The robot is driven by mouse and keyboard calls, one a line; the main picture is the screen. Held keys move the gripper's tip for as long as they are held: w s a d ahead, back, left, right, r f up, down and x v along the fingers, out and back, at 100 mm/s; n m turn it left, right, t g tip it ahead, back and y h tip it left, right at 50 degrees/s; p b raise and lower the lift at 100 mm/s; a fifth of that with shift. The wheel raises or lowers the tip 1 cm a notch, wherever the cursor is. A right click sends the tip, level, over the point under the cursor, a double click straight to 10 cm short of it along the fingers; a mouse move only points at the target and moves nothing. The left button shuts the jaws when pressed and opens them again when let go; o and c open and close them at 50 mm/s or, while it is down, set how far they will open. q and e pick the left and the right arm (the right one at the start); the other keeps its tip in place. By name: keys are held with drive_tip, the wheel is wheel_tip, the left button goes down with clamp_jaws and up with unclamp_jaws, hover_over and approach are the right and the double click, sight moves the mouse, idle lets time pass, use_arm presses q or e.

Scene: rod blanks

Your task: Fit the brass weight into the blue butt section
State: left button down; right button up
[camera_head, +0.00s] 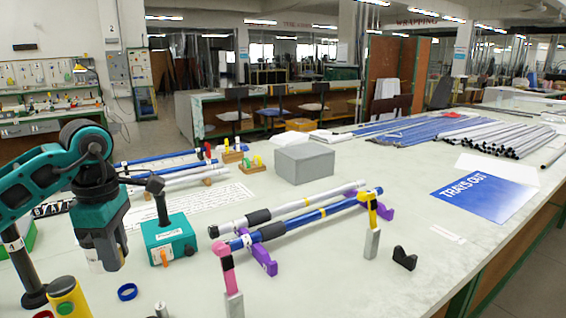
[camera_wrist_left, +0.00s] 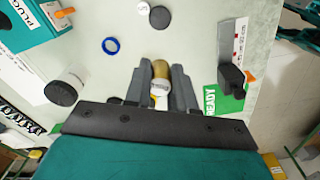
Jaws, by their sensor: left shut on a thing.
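My left gripper (camera_head: 106,262) points down over the left part of the table, left of the teal box. In the left wrist view its grey fingers (camera_wrist_left: 172,90) are shut on the brass weight (camera_wrist_left: 160,70), a short gold-coloured cylinder with a pale band. The weight cannot be made out clearly in the head view. The blue butt section (camera_head: 315,215) is a blue rod with a black grip, lying across purple rests (camera_head: 263,260) to the right of the gripper, apart from it. Its near end is partly hidden by a pink-topped upright. My right gripper is not in view.
A silver rod (camera_head: 285,208) lies beside the blue one. A teal box (camera_head: 170,240), a blue ring (camera_head: 127,292), and a yellow container (camera_head: 68,298) stand near the gripper.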

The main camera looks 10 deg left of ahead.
use_arm(q)
drive_tip(key=s+d+f+m+p, duration=0.1)
drive_tip(key=d+f+m, duration=0.2)
drive_tip(key=d+m, duration=0.4)
drive_tip(key=s+d+f+m+p, duration=0.1)
drive_tip(key=s+d+f+m, duration=0.1)
drive_tip(key=d+m, duration=0.6)
drive_tip(key=m, duration=0.6)
drive_tip(key=shift+s+f, duration=0.2)
drive_tip(key=shift+f, duration=0.2)
